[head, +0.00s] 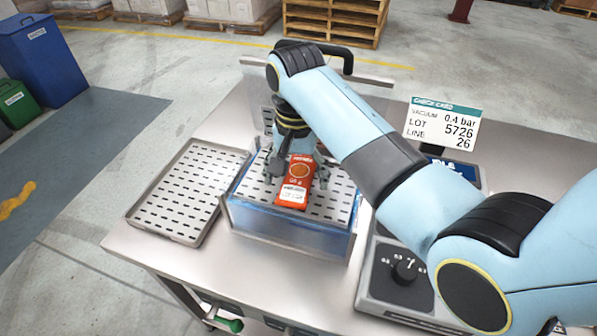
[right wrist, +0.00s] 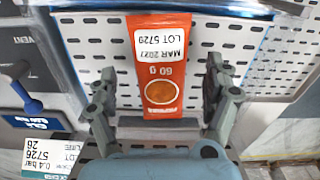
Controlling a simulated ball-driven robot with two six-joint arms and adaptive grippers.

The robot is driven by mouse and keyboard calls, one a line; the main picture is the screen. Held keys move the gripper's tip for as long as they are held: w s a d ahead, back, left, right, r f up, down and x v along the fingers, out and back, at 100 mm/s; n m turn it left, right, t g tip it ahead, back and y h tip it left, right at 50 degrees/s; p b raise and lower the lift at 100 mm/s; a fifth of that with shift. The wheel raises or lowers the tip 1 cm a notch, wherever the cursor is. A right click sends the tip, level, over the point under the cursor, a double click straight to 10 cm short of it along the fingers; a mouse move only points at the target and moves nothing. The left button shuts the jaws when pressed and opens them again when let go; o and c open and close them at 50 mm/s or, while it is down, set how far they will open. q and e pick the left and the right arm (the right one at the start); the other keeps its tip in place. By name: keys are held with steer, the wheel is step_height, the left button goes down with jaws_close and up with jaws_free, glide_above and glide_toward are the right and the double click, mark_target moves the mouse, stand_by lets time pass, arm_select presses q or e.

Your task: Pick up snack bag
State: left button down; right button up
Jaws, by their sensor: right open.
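The snack bag (head: 295,184) is an orange-red packet with a white label, lying on a perforated plate in an open clear-sided box (head: 290,232). My right gripper (head: 293,180) is over the bag. In the right wrist view the fingers of my right gripper (right wrist: 164,80) stand apart, one on each side of the bag, with gaps between. Part of the bag's far end is hidden by the gripper in the head view. My left gripper is not in view.
A perforated metal tray (head: 140,215) lies left of the box. A check card (head: 443,124) and a device with a knob (head: 404,271) stand to the right. The box's raised lid (head: 375,88) is behind my right arm. Blue and green bins stand on the floor at left.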

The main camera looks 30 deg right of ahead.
steer(key=shift+f, duration=0.95)
steer(key=shift+c, duration=1.6)
steer(key=c, duration=0.9)
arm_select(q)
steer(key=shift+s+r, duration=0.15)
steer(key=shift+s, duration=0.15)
arm_select(e)
steer(key=shift+w+r, duration=0.1)
steer(key=shift+r, duration=0.05)
steer(key=shift+c, duration=0.2)
